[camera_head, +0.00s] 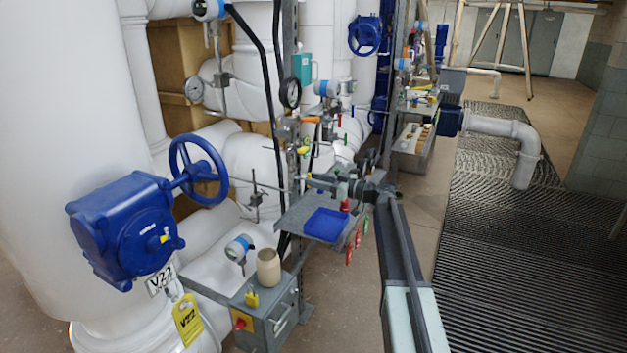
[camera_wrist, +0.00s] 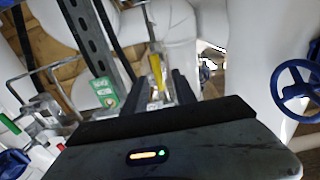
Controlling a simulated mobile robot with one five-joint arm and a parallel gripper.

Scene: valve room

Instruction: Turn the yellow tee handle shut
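The yellow tee handle (camera_head: 303,150) is small in the head view, on the pipework just above the end of my arm. In the wrist view a yellow handle (camera_wrist: 156,70) stands nearly upright, beyond and between my two dark fingers. My gripper (camera_wrist: 160,88) is open, with a gap between the fingers. In the head view my gripper (camera_head: 308,181) points left, just below the handle, and is too small there to show its fingers clearly. I cannot tell whether a finger touches the handle. The valve body behind it is partly hidden by my gripper.
An orange handle (camera_head: 310,119) is close above the yellow one. A blue tray (camera_head: 326,224) on a grey shelf sits below my arm. A large blue handwheel (camera_head: 199,168) is at left; a handwheel (camera_wrist: 297,92) shows right in the wrist view. A grated walkway (camera_head: 510,255) is clear at right.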

